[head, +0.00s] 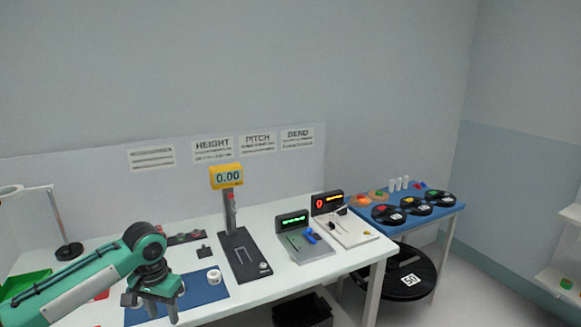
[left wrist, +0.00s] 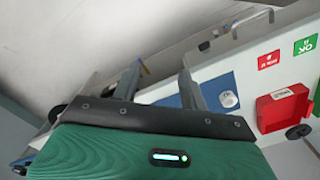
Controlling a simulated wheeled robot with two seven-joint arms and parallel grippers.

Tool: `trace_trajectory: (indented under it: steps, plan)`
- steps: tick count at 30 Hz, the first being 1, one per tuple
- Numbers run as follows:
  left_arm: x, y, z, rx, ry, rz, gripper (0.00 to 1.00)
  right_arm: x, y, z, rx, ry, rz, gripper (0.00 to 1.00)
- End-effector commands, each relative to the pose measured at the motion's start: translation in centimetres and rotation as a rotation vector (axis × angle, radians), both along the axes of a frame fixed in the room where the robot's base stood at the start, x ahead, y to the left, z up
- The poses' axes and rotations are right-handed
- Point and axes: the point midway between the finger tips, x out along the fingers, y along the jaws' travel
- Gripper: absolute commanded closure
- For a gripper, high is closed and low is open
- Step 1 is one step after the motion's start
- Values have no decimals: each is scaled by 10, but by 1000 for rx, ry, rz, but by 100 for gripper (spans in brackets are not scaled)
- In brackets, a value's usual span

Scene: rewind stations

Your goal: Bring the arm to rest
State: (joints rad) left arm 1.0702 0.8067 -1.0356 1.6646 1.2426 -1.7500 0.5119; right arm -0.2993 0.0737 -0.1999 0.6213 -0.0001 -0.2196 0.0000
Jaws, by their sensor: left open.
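In the left wrist view the two fingers of the gripper (left wrist: 158,78) are spread and empty. A small white round item (head: 214,276) lies on the mat, to the right of the gripper and apart from it. My right gripper is in neither view.
A height gauge reading 0.00 (head: 227,177) stands on a dark base. Two stations with displays (head: 292,222) (head: 327,203) are to its right. A blue side table (head: 449,211) holds black reels. A green tray (head: 24,284) is at left. A red box (left wrist: 283,107) shows in the wrist view.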

Motion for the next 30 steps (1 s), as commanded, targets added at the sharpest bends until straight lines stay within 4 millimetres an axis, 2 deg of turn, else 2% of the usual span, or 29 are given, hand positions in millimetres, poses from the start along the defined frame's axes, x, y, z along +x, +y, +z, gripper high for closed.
trace_trajectory:
  steps: [5, 11, 17, 20, 23, 24, 26, 30]
  plan:
    - [13, -6, -25, -33, -26, 13, 56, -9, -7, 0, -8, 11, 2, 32]
    - [29, -12, -59, -73, -68, 33, 56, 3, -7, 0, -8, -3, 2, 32]
    - [44, -17, -110, -116, -117, 64, 56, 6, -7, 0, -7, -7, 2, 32]
    - [50, -19, -151, -139, -149, 87, 56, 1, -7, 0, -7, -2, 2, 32]
    - [50, -19, -206, -157, -185, 116, 56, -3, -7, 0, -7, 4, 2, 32]
    - [47, -18, -230, -161, -198, 128, 56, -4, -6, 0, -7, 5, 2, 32]
    - [41, -16, -267, -162, -219, 144, 56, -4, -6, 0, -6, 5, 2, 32]
    - [8, -8, -354, -147, -251, 172, 56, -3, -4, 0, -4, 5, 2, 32]
